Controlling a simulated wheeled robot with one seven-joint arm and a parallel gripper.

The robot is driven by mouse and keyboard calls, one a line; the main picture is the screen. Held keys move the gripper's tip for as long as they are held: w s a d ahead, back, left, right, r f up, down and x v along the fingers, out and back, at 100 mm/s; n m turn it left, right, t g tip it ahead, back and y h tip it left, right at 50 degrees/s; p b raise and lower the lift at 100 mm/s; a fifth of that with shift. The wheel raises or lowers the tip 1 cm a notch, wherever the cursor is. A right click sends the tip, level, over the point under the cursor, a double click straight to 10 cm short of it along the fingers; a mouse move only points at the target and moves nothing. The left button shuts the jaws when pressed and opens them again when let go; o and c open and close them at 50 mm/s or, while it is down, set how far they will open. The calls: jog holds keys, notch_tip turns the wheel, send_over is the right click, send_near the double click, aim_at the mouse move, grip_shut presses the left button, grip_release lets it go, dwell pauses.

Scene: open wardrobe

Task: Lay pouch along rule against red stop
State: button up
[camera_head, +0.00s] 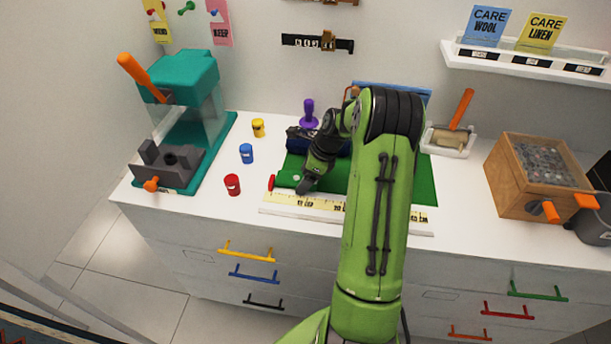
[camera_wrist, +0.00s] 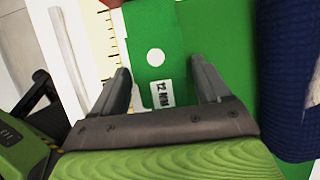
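The green pouch (camera_wrist: 145,25) lies flat, with a white dot and a small printed label. In the head view it (camera_head: 288,180) is mostly hidden by my gripper. The yellow rule (camera_head: 320,203) runs along the mat's front edge; its tick marks (camera_wrist: 107,45) show just left of the pouch in the wrist view. The red stop (camera_head: 271,183) stands at the rule's left end and shows at the wrist view's top edge (camera_wrist: 111,3). Whether the pouch touches it is unclear. My gripper (camera_wrist: 161,78) is open, its fingers on either side of the pouch's labelled end.
A green mat (camera_head: 425,185) lies under my arm. A dark blue object (camera_wrist: 290,80) is close on the gripper's right in the wrist view. Red (camera_head: 232,185), blue (camera_head: 246,153) and yellow (camera_head: 258,127) pots stand left. A wooden box (camera_head: 525,190) stands right.

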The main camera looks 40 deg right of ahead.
jog(key=shift+o, duration=0.7)
jog(key=shift+f, duration=0.1)
jog(key=p+v, duration=0.4)
jog(key=v, duration=1.2)
jog(key=shift+w+d, duration=0.1)
jog(key=shift+d, duration=0.05)
